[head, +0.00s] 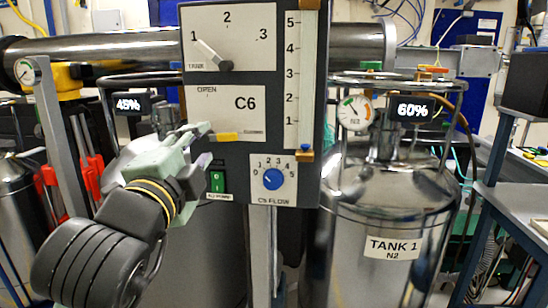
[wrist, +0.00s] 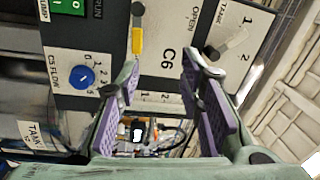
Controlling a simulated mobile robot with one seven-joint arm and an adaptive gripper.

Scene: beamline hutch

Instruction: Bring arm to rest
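My gripper (head: 206,145) is in front of the lower left of the grey control panel (head: 288,155), beside the C6 plate (head: 243,103). Its green body and dark wrist show in the head view. In the wrist view my gripper (wrist: 160,72) has its two purple-padded fingers well apart, with nothing held between them. The yellow-tipped lever (head: 227,137) on the C6 plate lies sideways, close to the upper finger; I cannot tell whether they touch. The same yellow lever (wrist: 137,38) shows beyond the fingertips in the wrist view.
The tank selector (head: 213,57) points towards 1. A blue C5 FLOW knob (head: 273,179) and a green switch (head: 217,181) sit low on the panel. Tank 1 (head: 390,270) stands right with a 60% display (head: 412,111). Red-handled tools (head: 50,182) are left of my arm.

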